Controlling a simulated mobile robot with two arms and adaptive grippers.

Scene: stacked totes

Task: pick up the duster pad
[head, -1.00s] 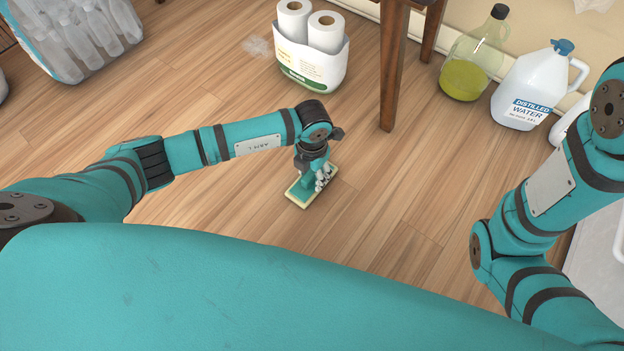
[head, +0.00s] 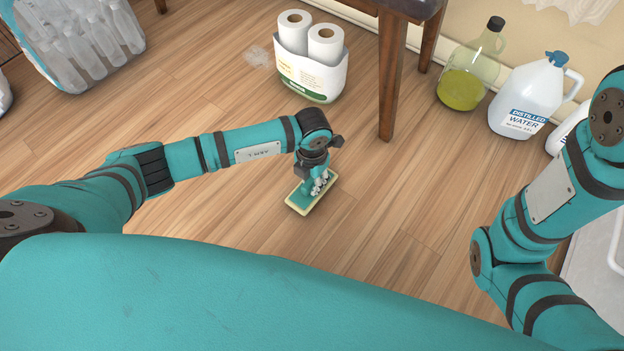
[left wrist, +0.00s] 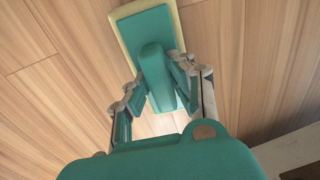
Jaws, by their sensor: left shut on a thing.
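The duster pad (head: 300,202) is a teal slab with a pale cream border, low over the wood floor in the middle of the head view. In the left wrist view the pad (left wrist: 158,22) shows at the top, with its raised teal handle pointing toward the camera. My left gripper (head: 317,185) is shut on that handle from above; in the left wrist view its two fingers (left wrist: 160,95) lie on either side of it. I cannot tell whether the pad touches the floor. My right gripper is out of view; only my right arm shows.
A pack of paper towels (head: 305,76) stands behind the pad. A wooden table or chair leg (head: 391,85) rises to its right. A green-liquid jug (head: 465,85) and a water jug (head: 525,98) stand by the wall. Bottled water (head: 80,45) is back left. Floor around the pad is clear.

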